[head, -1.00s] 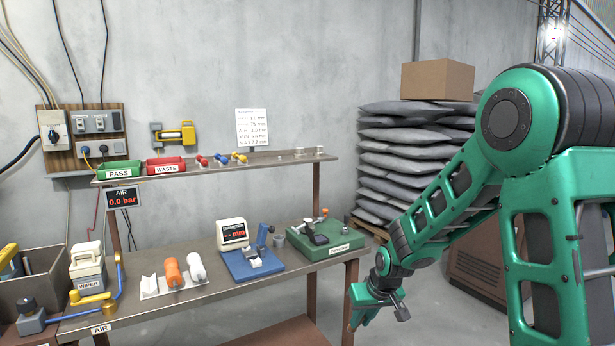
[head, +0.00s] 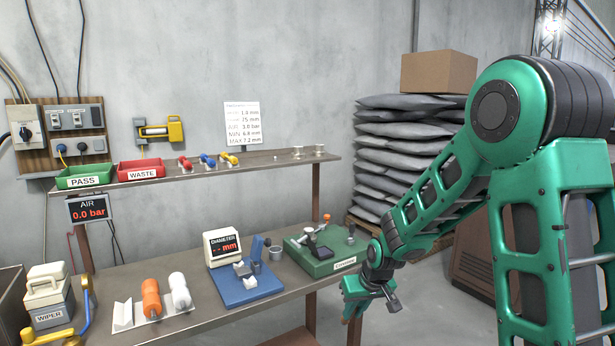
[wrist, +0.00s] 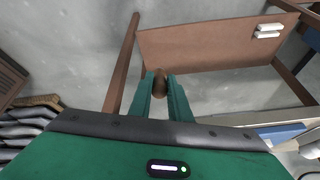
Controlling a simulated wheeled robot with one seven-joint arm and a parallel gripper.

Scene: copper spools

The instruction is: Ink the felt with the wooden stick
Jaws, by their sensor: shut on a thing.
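My gripper (head: 358,298) hangs at the right of the lower bench, lower than its top and apart from the green device. In the wrist view its two green fingers (wrist: 160,76) are closed around a brown wooden piece, the wooden stick (wrist: 160,86); only its end shows. The green device (head: 320,262) stands at the right end of the bench, with a black part, a lever with an orange knob and a small dark post. A small grey cup (head: 275,254) stands left of it. I cannot tell which part is the felt.
A blue diameter gauge (head: 248,288), an orange spool (head: 151,298) and a white spool (head: 180,291) stand along the bench. The wiper box (head: 48,305) is at the left. A shelf (head: 260,160) holds the green PASS and red WASTE bins. Grey sacks (head: 400,150) are stacked behind my arm.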

